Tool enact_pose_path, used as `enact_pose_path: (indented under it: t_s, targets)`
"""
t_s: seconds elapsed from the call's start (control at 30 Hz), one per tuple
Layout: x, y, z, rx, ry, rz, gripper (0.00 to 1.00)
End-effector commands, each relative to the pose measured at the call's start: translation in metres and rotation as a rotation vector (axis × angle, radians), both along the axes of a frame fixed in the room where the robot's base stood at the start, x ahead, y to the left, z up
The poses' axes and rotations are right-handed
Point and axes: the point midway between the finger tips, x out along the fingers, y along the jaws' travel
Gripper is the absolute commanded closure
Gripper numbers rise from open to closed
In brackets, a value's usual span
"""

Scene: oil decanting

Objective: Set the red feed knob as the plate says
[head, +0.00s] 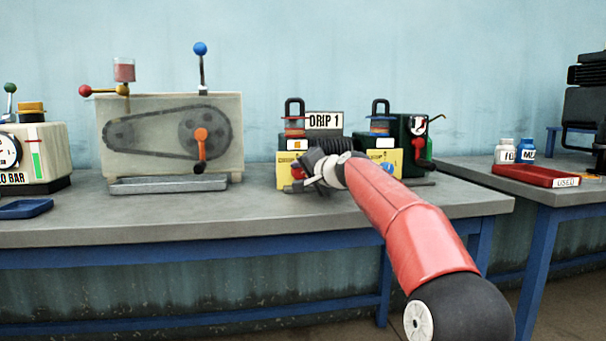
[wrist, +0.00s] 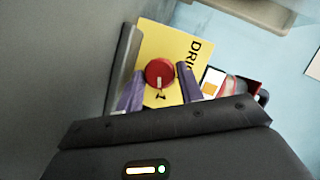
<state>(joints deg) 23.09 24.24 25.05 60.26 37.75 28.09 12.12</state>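In the wrist view a round red knob (wrist: 160,72) with a white pointer line sits on a yellow plate (wrist: 182,42). The line points toward the bottom of the picture. Black letters "DRI" and a "1" show on the plate; the rest is covered. My gripper (wrist: 161,76) has its two purple fingers apart, one on each side of the knob, with visible gaps. A sign (head: 324,120) above reads "DRIP 1".
A second yellow plate (head: 378,156) with a blue knob (head: 388,168) is just right. A green machine (head: 410,130) stands beside it. A belt-drive case (head: 170,135) with a drip tray (head: 168,184) is to the left. A red tray (head: 535,175) lies on the right table.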

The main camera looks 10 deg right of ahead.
Motion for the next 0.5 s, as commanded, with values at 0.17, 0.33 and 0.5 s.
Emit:
enact_pose_path:
  t_s: [0.17, 0.33, 0.5]
  targets:
    - [0.0001, -0.0004, -0.0005, 0.0, 0.001, 0.0, 0.44]
    - [0.0004, -0.0009, -0.0017, -0.001, 0.003, -0.001, 0.44]
    - [0.0006, -0.0012, -0.0027, -0.002, 0.004, -0.002, 0.44]
